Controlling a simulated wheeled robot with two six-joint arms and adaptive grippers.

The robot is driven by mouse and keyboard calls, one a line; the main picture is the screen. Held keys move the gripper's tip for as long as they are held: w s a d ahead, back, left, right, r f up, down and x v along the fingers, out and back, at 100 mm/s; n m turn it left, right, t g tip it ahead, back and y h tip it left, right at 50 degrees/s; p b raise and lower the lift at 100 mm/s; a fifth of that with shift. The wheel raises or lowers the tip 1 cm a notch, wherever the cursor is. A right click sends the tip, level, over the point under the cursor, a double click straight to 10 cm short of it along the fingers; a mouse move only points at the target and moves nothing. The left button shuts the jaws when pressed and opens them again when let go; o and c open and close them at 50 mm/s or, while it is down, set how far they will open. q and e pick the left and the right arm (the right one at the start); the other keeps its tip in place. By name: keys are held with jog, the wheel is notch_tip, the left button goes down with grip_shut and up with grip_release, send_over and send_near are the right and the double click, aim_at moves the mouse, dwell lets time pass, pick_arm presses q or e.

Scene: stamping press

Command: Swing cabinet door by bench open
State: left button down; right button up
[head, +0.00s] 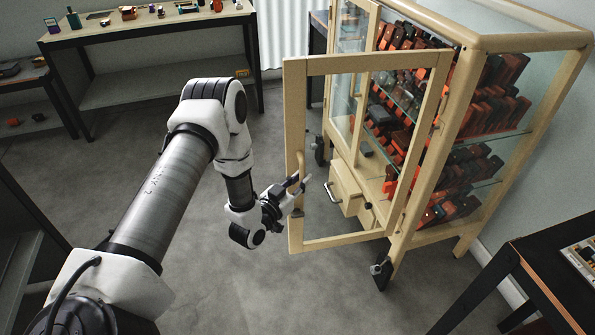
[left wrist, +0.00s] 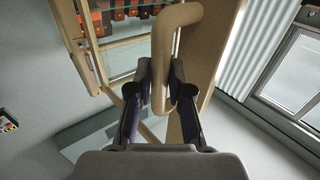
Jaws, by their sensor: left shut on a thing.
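The glass cabinet (head: 468,42) stands at the right in the head view. Its wood-framed near door (head: 293,90) is swung out from the body, with a glazed pane. My left gripper (head: 297,183) is at the outer edge of this door, shut on its curved wooden handle (head: 300,163). In the left wrist view the handle (left wrist: 181,20) comes down between the two fingers (left wrist: 160,90), with the door frame (left wrist: 210,60) just behind and to the right. The fingers hide part of the handle. My right gripper is not in view.
Shelves inside the cabinet hold many red and dark parts (head: 400,100). A small drawer (head: 348,190) with a metal handle sits low in the cabinet. A bench (head: 150,30) with small items stands at the back left, and a dark table (head: 520,262) at lower right. The grey floor (head: 240,290) around the door is clear.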

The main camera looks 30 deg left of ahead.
pick_arm(q)
jog(key=shift+s+d, duration=0.4)
jog(key=shift+d, duration=0.05)
jog(key=shift+s+d+b, duration=0.2)
jog(key=shift+s+d, duration=0.45)
jog(key=shift+d, duration=0.35)
jog(key=shift+s+d+b, duration=0.15)
jog(key=shift+s+d, duration=0.5)
jog(key=shift+d, duration=0.3)
jog(key=c, duration=1)
grip_release()
jog(key=shift+s+d, duration=0.1)
